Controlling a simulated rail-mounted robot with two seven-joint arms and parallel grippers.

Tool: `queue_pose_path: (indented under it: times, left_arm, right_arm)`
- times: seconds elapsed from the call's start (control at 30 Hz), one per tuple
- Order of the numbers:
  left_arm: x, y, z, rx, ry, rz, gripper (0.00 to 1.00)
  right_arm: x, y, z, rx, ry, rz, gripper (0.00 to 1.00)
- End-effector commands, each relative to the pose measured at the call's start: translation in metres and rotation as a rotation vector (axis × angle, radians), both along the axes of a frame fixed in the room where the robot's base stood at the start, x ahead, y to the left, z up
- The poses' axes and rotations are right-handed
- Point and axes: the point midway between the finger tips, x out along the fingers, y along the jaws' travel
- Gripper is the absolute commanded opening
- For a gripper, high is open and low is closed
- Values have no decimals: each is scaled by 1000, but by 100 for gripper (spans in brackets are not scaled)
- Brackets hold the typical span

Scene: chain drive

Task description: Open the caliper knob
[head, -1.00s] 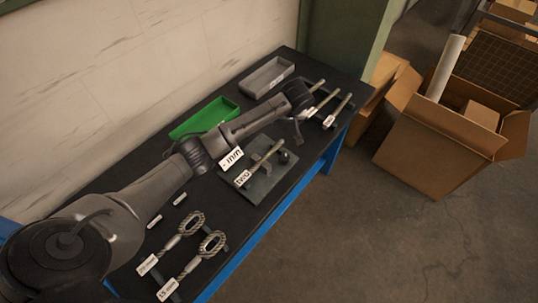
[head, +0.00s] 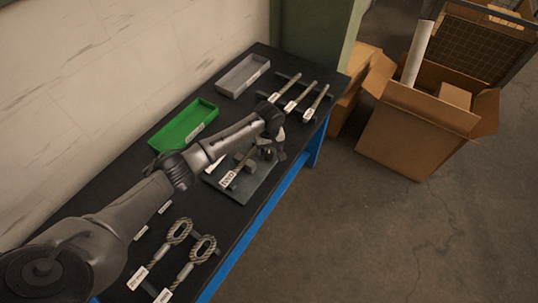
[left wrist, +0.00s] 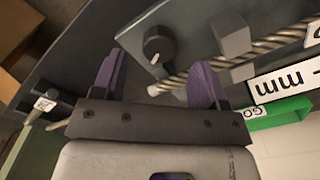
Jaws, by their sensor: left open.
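The dark round knob (left wrist: 158,45) stands on the grey plate (left wrist: 195,18) in the left wrist view, with a light mark on its face. Beside it, a twisted rod (left wrist: 265,45) passes a grey block (left wrist: 231,34) on the same plate. My left gripper (left wrist: 157,62) is open, its two purple fingers apart. The knob appears in the gap between the fingers; I cannot tell the distance to it. In the head view, my left gripper (head: 270,148) is over the far right end of the plate (head: 243,197) and largely covers the knob. My right gripper is not in view.
A green tray (head: 183,125) and a grey tray (head: 243,76) sit along the wall side of the black table (head: 150,165). Several labelled rods (head: 315,103) lie at the far end, and looped ropes (head: 203,248) at the near end. Cardboard boxes (head: 410,140) stand on the floor.

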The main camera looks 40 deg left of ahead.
Motion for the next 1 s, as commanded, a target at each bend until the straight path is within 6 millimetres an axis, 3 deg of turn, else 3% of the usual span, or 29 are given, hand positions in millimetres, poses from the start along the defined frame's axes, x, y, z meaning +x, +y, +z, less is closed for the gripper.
queue_pose_path:
  times: [0.1,0.3,0.77,1.0]
  left_arm:
    - [0,0,-19,0,1,0,67]
    - [0,0,-38,0,0,0,67]
    - [0,0,-46,0,-1,-1,67]
    - [0,0,-46,0,-1,-1,46]
  right_arm:
    - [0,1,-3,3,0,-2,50]
    - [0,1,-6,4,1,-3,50]
    - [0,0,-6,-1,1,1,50]
    - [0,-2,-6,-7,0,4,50]
